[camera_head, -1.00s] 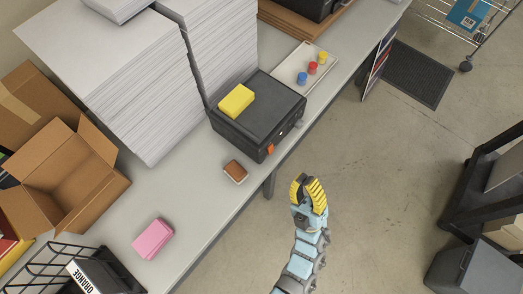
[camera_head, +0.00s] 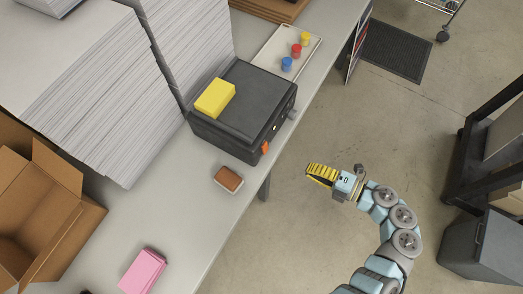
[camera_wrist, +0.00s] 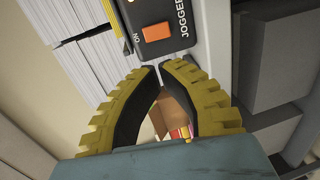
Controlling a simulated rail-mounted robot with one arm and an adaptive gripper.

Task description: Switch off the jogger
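The jogger (camera_head: 243,103) is a black box on the long table, with an orange switch on its front side near the table edge. In the wrist view its dark panel (camera_wrist: 185,12) reads "JOGGER", cut off at the frame edge. The orange rocker switch (camera_wrist: 156,34) shows beside the word "ON". My gripper (camera_head: 308,172) hangs over the floor side of the table, right of the jogger and apart from it, pointing left. In the wrist view its yellow ribbed fingertips (camera_wrist: 160,68) meet just below the switch, with nothing between them.
A yellow block (camera_head: 215,98) lies on the jogger. Tall paper stacks (camera_head: 100,90) stand behind it. A brown block (camera_head: 230,180), a pink block (camera_head: 143,271) and a tray (camera_head: 268,57) with small pots are on the table. The floor (camera_head: 330,130) beside my gripper is clear.

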